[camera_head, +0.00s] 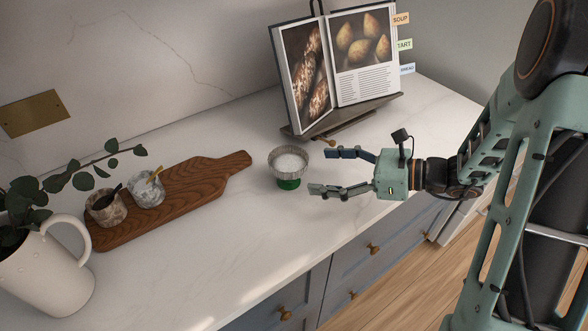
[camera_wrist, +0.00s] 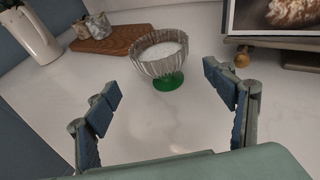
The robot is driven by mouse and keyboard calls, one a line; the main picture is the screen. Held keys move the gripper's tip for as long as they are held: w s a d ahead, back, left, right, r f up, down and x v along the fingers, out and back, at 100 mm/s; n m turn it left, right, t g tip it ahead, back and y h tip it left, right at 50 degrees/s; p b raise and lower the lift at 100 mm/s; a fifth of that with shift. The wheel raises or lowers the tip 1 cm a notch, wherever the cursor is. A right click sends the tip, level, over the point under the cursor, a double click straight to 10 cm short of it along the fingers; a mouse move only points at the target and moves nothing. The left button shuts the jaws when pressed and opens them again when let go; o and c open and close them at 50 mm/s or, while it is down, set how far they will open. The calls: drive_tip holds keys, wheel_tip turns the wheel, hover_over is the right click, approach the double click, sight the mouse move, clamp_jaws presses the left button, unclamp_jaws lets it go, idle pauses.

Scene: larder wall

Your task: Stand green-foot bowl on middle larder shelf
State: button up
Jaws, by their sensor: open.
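The green-foot bowl (camera_head: 288,164) stands upright on the white counter, between the wooden board and the cookbook stand. It is clear ribbed glass with white contents and a green foot. In the wrist view the bowl (camera_wrist: 160,56) is ahead of my gripper, roughly midway between the two fingers. My gripper (camera_head: 332,172) is open and empty, just to the right of the bowl, with its fingers pointing at it. In the wrist view the gripper's blue finger pads (camera_wrist: 162,98) are spread wide and apart from the bowl. No larder shelf shows in either view.
A wooden board (camera_head: 205,194) with two small stone pots lies left of the bowl. A cream jug (camera_head: 45,271) with leaves stands at far left. The open cookbook (camera_head: 335,62) on its stand (camera_head: 355,115) is close behind my gripper. The counter's front is clear.

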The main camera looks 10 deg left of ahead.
sight(278, 166)
drive_tip(key=x, duration=0.9)
drive_tip(key=shift+w+a+f, duration=0.1)
drive_tip(key=shift+w+a, duration=0.05)
drive_tip(key=shift+a, duration=0.1)
drive_tip(key=c, duration=1.5)
drive_tip(key=shift+c, duration=0.5)
